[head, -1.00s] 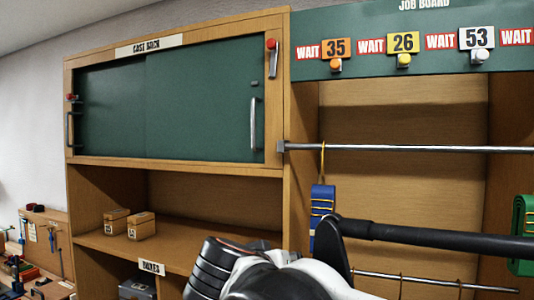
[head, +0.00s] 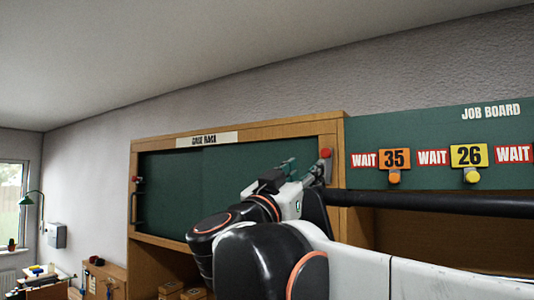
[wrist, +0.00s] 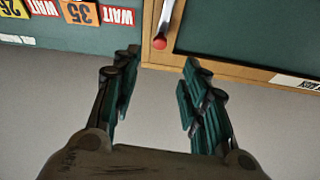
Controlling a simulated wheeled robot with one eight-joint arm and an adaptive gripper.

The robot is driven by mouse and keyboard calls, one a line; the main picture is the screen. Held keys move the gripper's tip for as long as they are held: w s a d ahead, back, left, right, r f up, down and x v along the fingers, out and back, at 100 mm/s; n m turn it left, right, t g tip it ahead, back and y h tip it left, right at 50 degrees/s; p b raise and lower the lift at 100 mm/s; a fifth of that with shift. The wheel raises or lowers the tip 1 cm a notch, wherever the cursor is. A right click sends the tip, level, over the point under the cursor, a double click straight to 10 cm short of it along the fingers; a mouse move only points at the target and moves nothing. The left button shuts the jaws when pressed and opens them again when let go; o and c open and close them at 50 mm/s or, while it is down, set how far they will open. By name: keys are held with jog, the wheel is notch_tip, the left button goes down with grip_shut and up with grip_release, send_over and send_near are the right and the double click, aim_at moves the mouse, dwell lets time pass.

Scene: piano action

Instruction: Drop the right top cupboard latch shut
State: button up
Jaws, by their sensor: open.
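The right top cupboard latch (head: 326,165) is a pale metal bar with a red knob at its upper end, standing nearly upright on the wooden frame at the right of the green-doored cupboard (head: 165,165). In the wrist view, which is upside down, the latch's red knob (wrist: 160,43) shows just beyond and between the fingertips. My gripper (head: 302,172) is beside the latch in the head view, overlapping its lower part. In the wrist view my gripper (wrist: 160,58) is open and empty, with a wide gap between the fingers. Contact with the latch cannot be told.
A left latch (head: 138,181) with a red knob sits on the cupboard's left edge, above a dark handle (head: 132,209). The job board (head: 430,120) with number tags and knobs lies right of the cupboard. My arm hides the cupboard's lower right. Open space shows above the cupboard.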

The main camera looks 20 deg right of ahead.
aim_at(325, 154)
jog(key=p+x, duration=0.2)
jog(key=x, duration=0.9)
jog(key=shift+w+d+p, duration=0.15)
jog(key=shift+d+p, duration=0.05)
jog(key=shift+p, duration=0.2)
grip_shut()
